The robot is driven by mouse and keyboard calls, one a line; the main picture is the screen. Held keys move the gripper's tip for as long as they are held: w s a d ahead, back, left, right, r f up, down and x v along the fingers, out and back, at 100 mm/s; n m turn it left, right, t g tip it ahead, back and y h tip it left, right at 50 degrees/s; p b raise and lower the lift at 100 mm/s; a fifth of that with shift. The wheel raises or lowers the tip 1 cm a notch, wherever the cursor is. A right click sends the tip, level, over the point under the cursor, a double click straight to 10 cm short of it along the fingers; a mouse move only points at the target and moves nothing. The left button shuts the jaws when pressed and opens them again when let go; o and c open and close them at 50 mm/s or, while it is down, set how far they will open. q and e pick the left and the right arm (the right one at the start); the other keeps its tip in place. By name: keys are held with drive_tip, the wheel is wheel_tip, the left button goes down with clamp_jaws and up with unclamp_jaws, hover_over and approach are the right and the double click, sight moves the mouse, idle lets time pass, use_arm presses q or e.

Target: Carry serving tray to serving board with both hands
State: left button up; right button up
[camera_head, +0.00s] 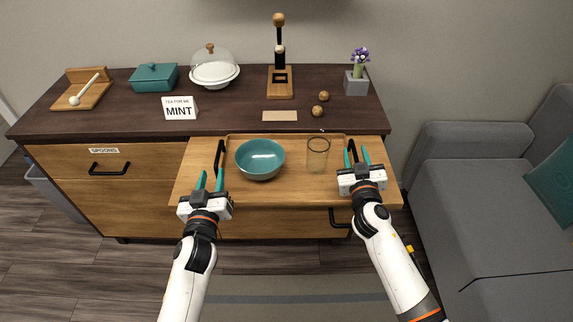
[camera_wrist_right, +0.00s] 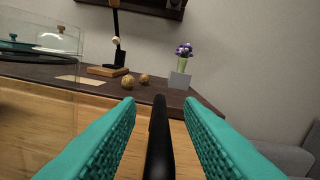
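The wooden serving tray (camera_head: 293,165) rests on a wooden pull-out surface at the cabinet front, which I cannot tell for certain is the serving board. It carries a teal bowl (camera_head: 260,158) and a clear glass (camera_head: 317,155). A black handle stands at each tray end. My left gripper (camera_head: 211,180) is open at the near end of the left handle (camera_head: 218,155); I cannot tell if that handle is between its fingers. My right gripper (camera_head: 357,156) is open. In the right wrist view, the black right handle (camera_wrist_right: 159,140) stands between its teal fingers, with gaps on both sides.
The dark cabinet top (camera_head: 230,117) holds a teal dish (camera_head: 153,77), a domed dish (camera_head: 214,70), a MINT sign (camera_head: 180,108), a wooden stand (camera_head: 280,82), a flat tan piece (camera_head: 280,116), small balls and a flower pot (camera_head: 356,82). A grey sofa (camera_head: 480,190) stands right.

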drive_tip(key=shift+s, duration=0.1)
use_arm(q)
drive_tip(key=s, duration=0.4)
use_arm(e)
drive_tip(key=s, duration=1.2)
use_arm(q)
drive_tip(key=shift+s, duration=0.1)
use_arm(e)
drive_tip(key=shift+d, duration=0.2)
